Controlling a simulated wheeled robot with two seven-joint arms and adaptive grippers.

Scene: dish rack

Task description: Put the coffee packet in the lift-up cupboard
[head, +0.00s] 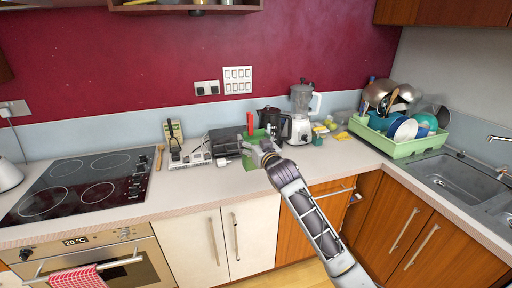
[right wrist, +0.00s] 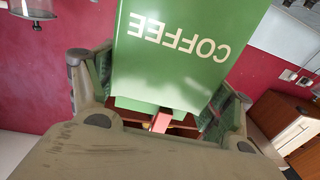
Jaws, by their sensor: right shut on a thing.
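The coffee packet is a green box; in the right wrist view the packet (right wrist: 175,50) fills the upper middle with its COFFEE lettering upside down. My right gripper (right wrist: 158,98) is shut on it, a finger on each side. In the head view the right gripper (head: 262,148) holds the green packet (head: 253,158) above the counter's middle, partly hiding it. A wooden wall cupboard (head: 445,10) shows at the top right and an open-fronted wall unit (head: 185,8) at the top; I cannot tell which one lifts up. My left gripper is not in view.
A black kettle (head: 272,122), a blender (head: 301,112) and a toaster (head: 224,142) stand behind the packet. A green dish rack (head: 392,147) with dishes is at the right by the sink (head: 455,178). The hob (head: 80,182) is at the left. The front counter strip is clear.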

